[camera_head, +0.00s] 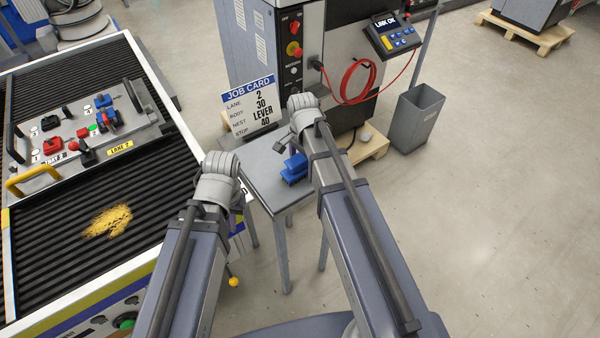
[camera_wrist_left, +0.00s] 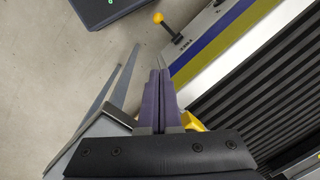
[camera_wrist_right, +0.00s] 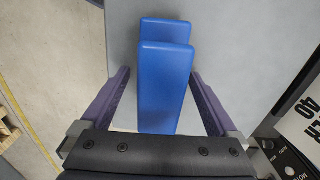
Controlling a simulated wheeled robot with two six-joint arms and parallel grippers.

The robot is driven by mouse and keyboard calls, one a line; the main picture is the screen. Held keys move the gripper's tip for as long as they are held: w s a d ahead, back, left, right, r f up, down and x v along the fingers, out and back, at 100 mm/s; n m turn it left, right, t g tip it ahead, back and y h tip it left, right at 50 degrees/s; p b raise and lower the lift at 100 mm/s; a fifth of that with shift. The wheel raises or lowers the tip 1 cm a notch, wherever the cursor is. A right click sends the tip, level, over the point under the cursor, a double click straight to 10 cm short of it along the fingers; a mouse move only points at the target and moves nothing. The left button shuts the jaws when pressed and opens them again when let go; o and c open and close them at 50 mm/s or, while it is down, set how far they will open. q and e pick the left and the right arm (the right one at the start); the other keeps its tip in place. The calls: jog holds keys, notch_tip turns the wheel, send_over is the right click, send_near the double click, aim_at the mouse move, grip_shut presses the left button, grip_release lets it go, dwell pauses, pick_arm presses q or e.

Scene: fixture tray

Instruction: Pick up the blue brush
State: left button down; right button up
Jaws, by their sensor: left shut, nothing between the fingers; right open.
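The blue brush (camera_head: 293,168) lies on a small grey table (camera_head: 268,180) beside the job card. In the right wrist view the brush (camera_wrist_right: 163,85) shows as a blue block, with a second blue part just behind its upper end. My right gripper (camera_wrist_right: 160,74) is open, with one purple finger on each side of the brush and visible gaps between. In the head view my right arm partly covers the table. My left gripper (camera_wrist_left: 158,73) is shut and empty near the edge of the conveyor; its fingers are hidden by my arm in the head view.
The job card (camera_head: 252,107) stands at the table's back edge. A conveyor (camera_head: 60,230) with a fixture tray (camera_head: 130,128) and yellow chips (camera_head: 107,221) is on the left. A grey machine (camera_head: 255,50) stands behind the table; a bin (camera_head: 414,120) is to the right.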

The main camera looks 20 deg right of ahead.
grip_shut()
dwell(0.8)
